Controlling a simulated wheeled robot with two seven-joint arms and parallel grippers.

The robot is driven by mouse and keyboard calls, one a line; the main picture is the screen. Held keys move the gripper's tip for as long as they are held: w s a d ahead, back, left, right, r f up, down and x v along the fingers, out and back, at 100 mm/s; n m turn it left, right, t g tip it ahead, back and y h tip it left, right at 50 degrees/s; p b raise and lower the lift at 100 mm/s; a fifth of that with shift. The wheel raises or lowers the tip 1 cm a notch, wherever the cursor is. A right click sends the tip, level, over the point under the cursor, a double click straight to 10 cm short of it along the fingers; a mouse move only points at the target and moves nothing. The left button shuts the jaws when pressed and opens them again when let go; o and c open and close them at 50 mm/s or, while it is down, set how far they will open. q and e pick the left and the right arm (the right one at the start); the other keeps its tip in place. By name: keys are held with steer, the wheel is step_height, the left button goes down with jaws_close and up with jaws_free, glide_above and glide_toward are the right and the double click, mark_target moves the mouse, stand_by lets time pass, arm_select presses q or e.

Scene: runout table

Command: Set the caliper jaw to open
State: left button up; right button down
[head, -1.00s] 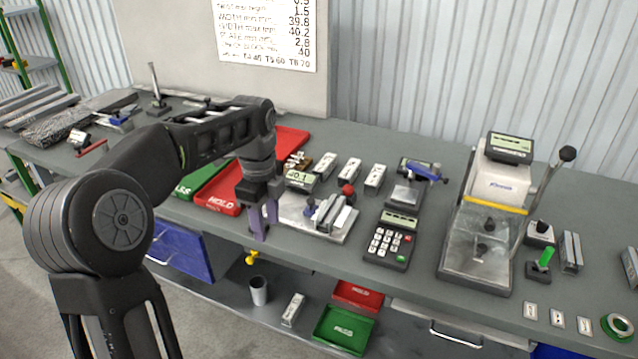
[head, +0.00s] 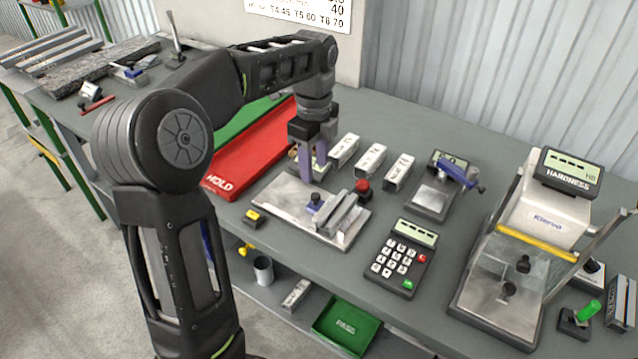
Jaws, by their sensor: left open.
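A metal plate fixture (head: 285,213), which I take to be the caliper, lies on the bench. I cannot tell whether the fingers touch the plate. The fixture's display is hidden, apparently behind the gripper. My right gripper is out of view.
A red HOLD tray (head: 222,175) lies left of the plate. Several metal blocks (head: 370,160) stand behind it. A keypad (head: 399,258), a gauge with a blue lever (head: 437,190) and a hardness tester (head: 510,275) stand to the right. A yellow-and-black piece (head: 254,218) sits near the front edge.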

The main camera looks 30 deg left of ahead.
mark_target(315, 194)
arm_select(q)
steer(key=shift+f+p, duration=0.6)
steer(key=shift+f, duration=3.35)
jaws_close()
steer(key=shift+w, duration=0.1)
